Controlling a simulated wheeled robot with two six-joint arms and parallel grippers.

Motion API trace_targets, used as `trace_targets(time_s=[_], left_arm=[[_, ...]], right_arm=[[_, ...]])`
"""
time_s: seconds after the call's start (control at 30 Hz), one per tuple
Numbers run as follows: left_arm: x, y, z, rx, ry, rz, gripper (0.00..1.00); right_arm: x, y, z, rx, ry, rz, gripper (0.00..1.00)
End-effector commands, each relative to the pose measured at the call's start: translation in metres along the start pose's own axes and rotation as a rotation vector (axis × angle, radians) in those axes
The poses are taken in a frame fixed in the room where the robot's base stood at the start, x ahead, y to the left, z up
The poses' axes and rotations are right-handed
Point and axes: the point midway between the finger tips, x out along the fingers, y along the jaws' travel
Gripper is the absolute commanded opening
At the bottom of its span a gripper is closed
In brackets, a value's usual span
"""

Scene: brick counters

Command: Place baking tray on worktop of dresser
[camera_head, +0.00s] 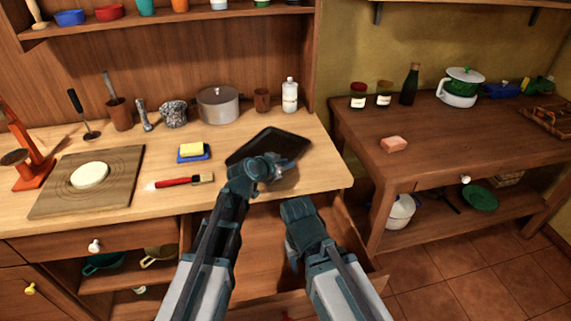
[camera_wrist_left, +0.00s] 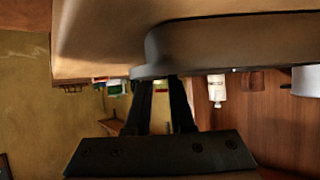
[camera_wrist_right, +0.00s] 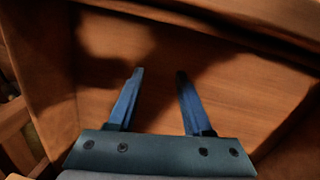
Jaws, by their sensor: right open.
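The dark baking tray (camera_head: 262,142) is over the right part of the dresser's light worktop (camera_head: 235,188), near the front edge. My left gripper (camera_head: 284,166) is at the tray's near side, its narrowly spaced fingers meeting the rim. In the left wrist view the tray (camera_wrist_left: 230,45) hides the fingertips, and a shadow lies beside it; whether it touches the worktop is unclear. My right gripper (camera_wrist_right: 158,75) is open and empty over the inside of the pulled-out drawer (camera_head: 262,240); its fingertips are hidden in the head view.
A cooking pot (camera_head: 218,105), a cup (camera_head: 262,100) and a white bottle (camera_head: 290,95) stand behind the tray. A brush (camera_head: 180,182), a sponge (camera_head: 192,150) and a board with dough (camera_head: 50,198) lie to its left. A darker table (camera_head: 445,135) stands at the right.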

Motion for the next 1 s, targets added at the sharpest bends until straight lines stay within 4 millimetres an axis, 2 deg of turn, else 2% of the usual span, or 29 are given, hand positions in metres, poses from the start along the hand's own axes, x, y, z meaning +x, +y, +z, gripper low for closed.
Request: trace_targets(time_s=[0.4,0.57,0.8,1.0], left_arm=[[-0.002,0.000,-0.004,0.000,0.000,0.000,0.33],[-0.031,0.002,-0.005,0.000,-0.001,-0.001,0.33],[-0.082,0.002,-0.005,-0.001,0.000,-0.001,0.33],[-0.110,0.001,-0.004,0.000,0.000,-0.001,0.33]], right_arm=[[-0.005,0.001,0.000,0.000,0.000,0.000,0.50],[-0.019,0.002,0.001,0.000,0.000,0.000,0.50],[-0.043,0.004,0.003,0.001,0.000,0.000,0.50],[-0.056,0.005,0.003,0.001,0.000,0.000,0.50]])
